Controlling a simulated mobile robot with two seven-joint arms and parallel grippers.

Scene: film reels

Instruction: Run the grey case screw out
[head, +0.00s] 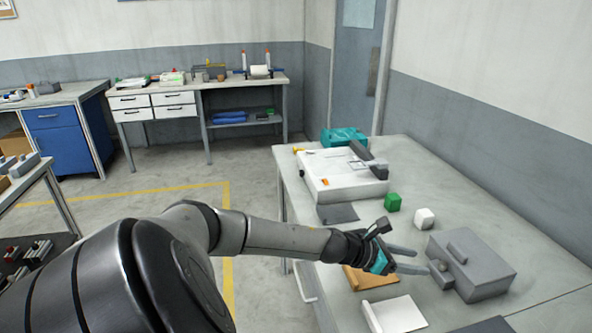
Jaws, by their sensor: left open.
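My right gripper is not in view.
The table's far right side is clear.

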